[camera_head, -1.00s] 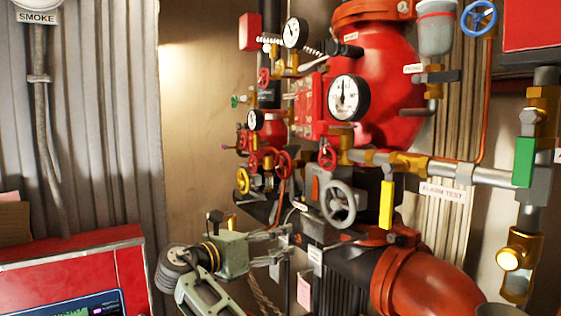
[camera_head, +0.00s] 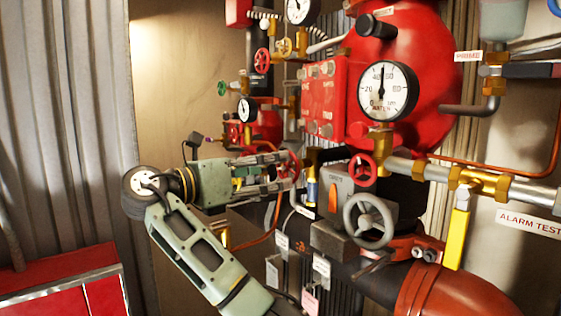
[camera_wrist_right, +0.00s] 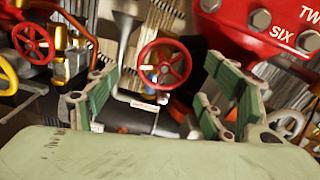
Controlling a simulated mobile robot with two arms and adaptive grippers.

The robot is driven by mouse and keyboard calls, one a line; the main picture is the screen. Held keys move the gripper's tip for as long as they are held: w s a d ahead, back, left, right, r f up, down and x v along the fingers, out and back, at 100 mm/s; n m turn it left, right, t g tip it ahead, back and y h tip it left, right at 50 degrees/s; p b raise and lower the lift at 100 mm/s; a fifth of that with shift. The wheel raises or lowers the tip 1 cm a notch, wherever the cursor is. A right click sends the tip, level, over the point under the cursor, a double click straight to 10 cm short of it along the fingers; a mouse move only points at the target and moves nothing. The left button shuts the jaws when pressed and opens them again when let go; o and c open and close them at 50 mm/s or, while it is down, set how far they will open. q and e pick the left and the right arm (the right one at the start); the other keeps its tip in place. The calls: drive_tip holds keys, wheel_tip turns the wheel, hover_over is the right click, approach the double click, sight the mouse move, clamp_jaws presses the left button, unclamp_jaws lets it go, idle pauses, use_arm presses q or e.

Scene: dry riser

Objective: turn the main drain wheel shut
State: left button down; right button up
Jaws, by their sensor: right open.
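My right gripper (camera_head: 282,173) reaches in from the left in the head view, its fingers pointing right at a small red handwheel (camera_head: 293,166). In the wrist view the open fingers (camera_wrist_right: 163,90) stand either side of that spoked red wheel (camera_wrist_right: 165,64), which looks a little beyond the fingertips; I see no clear contact. A larger grey handwheel (camera_head: 369,220) stands lower right of the gripper, apart from it. Another red handwheel (camera_head: 362,170) is above the grey one. I cannot read a label that says which is the main drain wheel. My left gripper is out of view.
A pressure gauge (camera_head: 387,91) sits before the big red valve body (camera_head: 430,50). Brass fittings, a yellow lever (camera_head: 457,238) and a red pipe elbow (camera_head: 455,292) crowd the right. Another red handwheel (camera_wrist_right: 34,44) is left in the wrist view. Bare wall (camera_head: 175,80) lies upper left.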

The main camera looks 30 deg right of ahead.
sight(284, 167)
drive_tip(key=d+p, duration=0.2)
drive_tip(key=d, duration=0.3)
drive_tip(key=shift+s+r, duration=0.1)
drive_tip(key=shift+w+d, duration=0.15)
drive_tip(key=shift+w, duration=0.05)
drive_tip(key=shift+s, duration=0.1)
drive_tip(key=shift+c, duration=1.1)
drive_tip(key=c, duration=0.7)
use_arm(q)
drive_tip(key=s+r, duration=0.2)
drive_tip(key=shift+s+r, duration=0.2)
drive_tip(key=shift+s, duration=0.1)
use_arm(e)
drive_tip(key=shift+c, duration=1.1)
